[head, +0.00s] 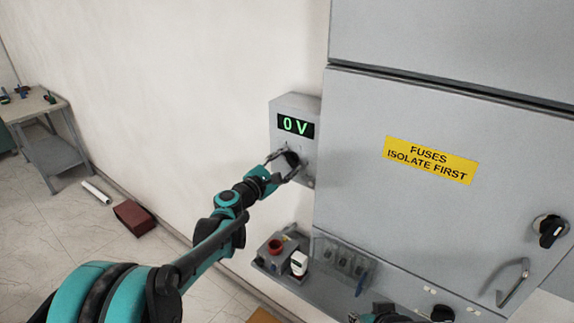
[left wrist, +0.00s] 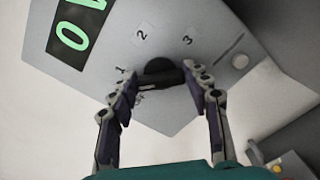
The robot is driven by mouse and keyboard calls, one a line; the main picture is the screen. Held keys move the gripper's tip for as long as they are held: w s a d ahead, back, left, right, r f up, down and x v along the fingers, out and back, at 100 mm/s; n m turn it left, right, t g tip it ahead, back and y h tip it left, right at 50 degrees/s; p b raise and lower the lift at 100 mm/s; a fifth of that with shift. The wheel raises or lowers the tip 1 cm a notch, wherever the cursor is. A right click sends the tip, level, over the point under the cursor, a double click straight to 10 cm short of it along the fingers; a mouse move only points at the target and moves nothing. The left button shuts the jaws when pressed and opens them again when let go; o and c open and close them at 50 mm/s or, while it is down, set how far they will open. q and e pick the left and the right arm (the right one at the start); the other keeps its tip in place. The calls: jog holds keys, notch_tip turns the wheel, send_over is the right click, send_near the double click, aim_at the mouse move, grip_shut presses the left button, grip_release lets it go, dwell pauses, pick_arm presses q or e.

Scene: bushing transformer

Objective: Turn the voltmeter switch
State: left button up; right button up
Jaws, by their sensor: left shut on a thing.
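The voltmeter (head: 283,108) is a grey wall box with a green "0 V" display (head: 296,126). Its black rotary switch (head: 292,158) sits below the display. In the left wrist view the switch (left wrist: 160,70) is a dark knob with marks around it; 2 and 3 are readable. My left gripper (head: 284,166) is at the switch, with a finger on each side of it. In the left wrist view the fingertips of this gripper (left wrist: 163,82) close on the knob. Part of my right gripper (head: 372,317) shows at the bottom edge; its fingers are unclear.
A large grey cabinet (head: 400,230) with a yellow "FUSES ISOLATE FIRST" label (head: 431,160) stands to the right. It has a black rotary handle (head: 550,231). A shelf below holds a box with a red button (head: 275,246) and a white device (head: 299,263).

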pick_arm(q)
jog(key=m, duration=0.3)
jog(key=shift+f+m+b, duration=0.1)
jog(key=shift+m+b, duration=0.25)
jog(key=shift+m, duration=0.05)
jog(key=m, duration=0.3)
jog(key=shift+m+b, duration=0.3)
jog(key=shift+b, duration=0.05)
jog(key=m, duration=0.3)
jog(key=shift+s+f+m, duration=0.1)
jog(key=shift+m, duration=0.3)
jog(key=m+b, duration=0.1)
jog(key=m, duration=0.3)
jog(key=shift+f, duration=0.1)
jog(key=m, duration=0.6)
jog(key=shift+m, duration=0.4)
jog(key=m, duration=0.5)
jog(key=shift+f+m+b, duration=0.1)
jog(key=shift+m+b, duration=0.2)
jog(key=shift+b, duration=0.1)
jog(key=o, duration=1.2)
jog(key=shift+a, duration=0.1)
jog(key=shift+c, duration=0.2)
